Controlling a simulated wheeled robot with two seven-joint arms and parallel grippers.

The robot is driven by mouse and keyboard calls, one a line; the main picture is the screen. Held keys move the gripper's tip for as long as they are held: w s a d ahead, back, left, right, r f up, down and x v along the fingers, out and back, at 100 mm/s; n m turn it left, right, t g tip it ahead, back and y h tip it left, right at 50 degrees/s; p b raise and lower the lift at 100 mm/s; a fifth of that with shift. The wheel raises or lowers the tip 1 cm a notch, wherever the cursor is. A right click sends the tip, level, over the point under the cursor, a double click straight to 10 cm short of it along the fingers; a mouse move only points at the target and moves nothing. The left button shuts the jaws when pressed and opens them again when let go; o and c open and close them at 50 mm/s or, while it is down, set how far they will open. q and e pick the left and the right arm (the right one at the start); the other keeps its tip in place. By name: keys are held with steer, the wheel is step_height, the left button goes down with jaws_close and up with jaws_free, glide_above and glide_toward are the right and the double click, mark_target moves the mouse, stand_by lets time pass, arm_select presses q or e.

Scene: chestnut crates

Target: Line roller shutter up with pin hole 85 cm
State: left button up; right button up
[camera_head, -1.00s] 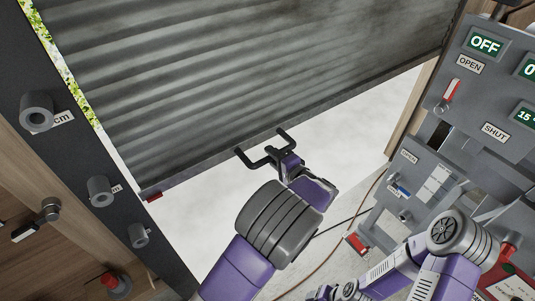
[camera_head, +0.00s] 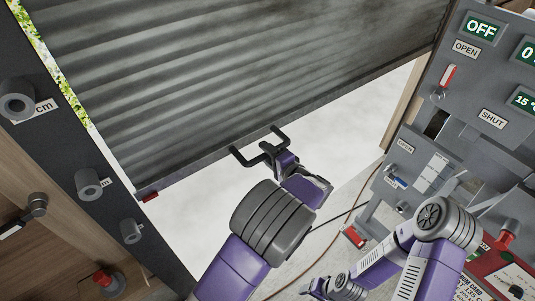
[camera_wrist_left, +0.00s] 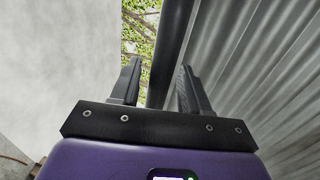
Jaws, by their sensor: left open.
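The grey corrugated roller shutter (camera_head: 240,75) hangs partly raised, with a dark bottom bar (camera_head: 205,171) and a red marker (camera_head: 150,197) at its left end. Grey cylindrical pin holes (camera_head: 89,184) stand on the dark left post; their label numbers are hidden or unreadable. The red marker is level with a stretch between the middle and lowest ones. My left gripper (camera_head: 256,139) is open at the bottom bar. In the left wrist view the bar (camera_wrist_left: 170,50) runs between its parted fingers; contact is unclear. My right gripper (camera_head: 315,288) is low in the picture, its jaws too small to judge.
A grey control panel (camera_head: 425,130) on the right has OFF, OPEN and SHUT signs and a red-handled lever (camera_head: 446,80). A red knob (camera_head: 104,279) and a dark handle (camera_head: 35,207) are at the lower left. Pale open space shows below the shutter.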

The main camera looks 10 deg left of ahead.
arm_select(q)
steer(key=p+v, duration=0.2)
steer(key=v, duration=0.5)
steer(key=shift+s+d, duration=0.15)
steer(key=shift+d, duration=0.05)
steer(key=shift+f, duration=0.1)
